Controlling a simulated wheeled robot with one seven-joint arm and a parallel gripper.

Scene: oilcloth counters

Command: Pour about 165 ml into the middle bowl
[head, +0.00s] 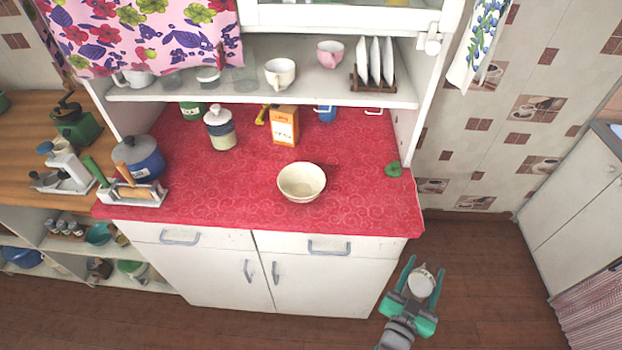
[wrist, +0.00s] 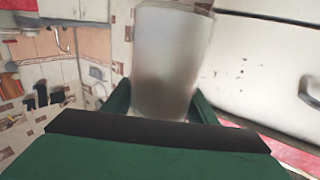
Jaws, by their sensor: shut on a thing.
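A single cream bowl (head: 301,182) stands on the red oilcloth counter (head: 230,190), right of the middle; its inside looks empty. My gripper (head: 419,287) is in front of the counter's right corner, low over the floor and apart from the counter. It is shut on a pale, translucent cup (head: 421,281). In the wrist view the cup (wrist: 170,60) stands between the green fingers. Its wall looks cloudy and darker lower down; I cannot tell how much is in it.
A jar (head: 220,130), an orange carton (head: 285,127) and a blue mug (head: 326,114) stand behind the bowl. A blue pot (head: 139,160) and a white holder (head: 133,193) stand at the left. A small green thing (head: 394,169) lies at the right. The counter around the bowl is clear.

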